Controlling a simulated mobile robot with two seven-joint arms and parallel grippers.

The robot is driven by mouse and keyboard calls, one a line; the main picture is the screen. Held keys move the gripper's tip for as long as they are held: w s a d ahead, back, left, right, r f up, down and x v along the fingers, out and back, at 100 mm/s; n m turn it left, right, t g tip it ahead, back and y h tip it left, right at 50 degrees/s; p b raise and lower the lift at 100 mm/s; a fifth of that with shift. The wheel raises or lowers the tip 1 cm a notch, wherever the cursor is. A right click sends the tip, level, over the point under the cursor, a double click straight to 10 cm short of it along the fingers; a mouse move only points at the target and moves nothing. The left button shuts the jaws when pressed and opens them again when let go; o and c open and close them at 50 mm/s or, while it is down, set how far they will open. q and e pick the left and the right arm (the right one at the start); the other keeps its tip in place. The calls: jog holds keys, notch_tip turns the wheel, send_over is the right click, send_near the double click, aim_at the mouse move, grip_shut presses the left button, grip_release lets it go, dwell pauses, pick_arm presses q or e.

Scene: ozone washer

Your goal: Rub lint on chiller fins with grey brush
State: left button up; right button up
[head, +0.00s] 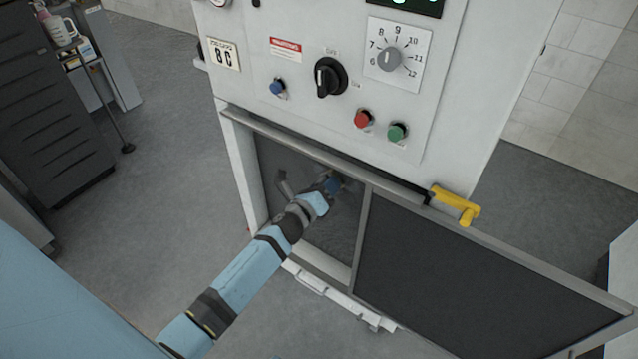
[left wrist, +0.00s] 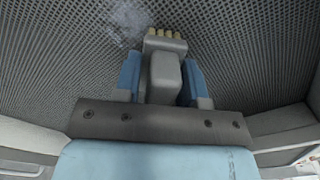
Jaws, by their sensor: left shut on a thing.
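The chiller fins (left wrist: 60,65) are a dark, fine-patterned surface that fills the upper part of the left wrist view. In the head view the fins (head: 335,228) sit in the opening low on the machine. A pale, fuzzy patch of lint (left wrist: 128,18) lies on them, just up and left of the brush tip. My left gripper (left wrist: 164,78) has its blue fingers shut on the grey brush (left wrist: 165,70). The brush's tan bristles point at the fins; I cannot tell whether they touch. In the head view the left gripper (head: 333,185) reaches into the opening. My right gripper is out of view.
A dark-faced panel (head: 450,280) with a yellow handle (head: 457,205) stands open at the right of the opening. Above is the white control face (head: 310,25) with a dial, switch and buttons. A dark drawer cabinet (head: 50,115) stands at left. Open floor (head: 185,130) lies between.

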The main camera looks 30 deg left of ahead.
pick_arm(q)
jog(key=shift+d, duration=0.9)
jog(key=shift+s+d+b, duration=0.15)
jog(key=shift+d+b, duration=0.25)
jog(key=shift+d, duration=1)
jog(key=shift+s+d+b, duration=0.15)
jog(key=shift+d+b, duration=0.2)
jog(key=shift+d, duration=1)
jog(key=shift+w+a+p, duration=0.1)
jog(key=shift+a+p, duration=0.2)
jog(key=shift+a, duration=1.55)
jog(key=shift+w+a+r, duration=0.1)
jog(key=shift+w+a, duration=0.1)
jog(key=shift+a, duration=1.55)
jog(key=shift+w+a+f, duration=0.1)
jog(key=shift+w+a, duration=0.1)
jog(key=shift+a, duration=1.6)
jog(key=shift+w+a+r, duration=0.1)
jog(key=shift+w+a, duration=0.1)
jog(key=shift+a, duration=1.55)
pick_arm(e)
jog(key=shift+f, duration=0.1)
pick_arm(q)
jog(key=shift+s, duration=0.1)
jog(key=shift+s, duration=0.3)
jog(key=shift+s+a, duration=0.15)
jog(key=shift+s, duration=2.45)
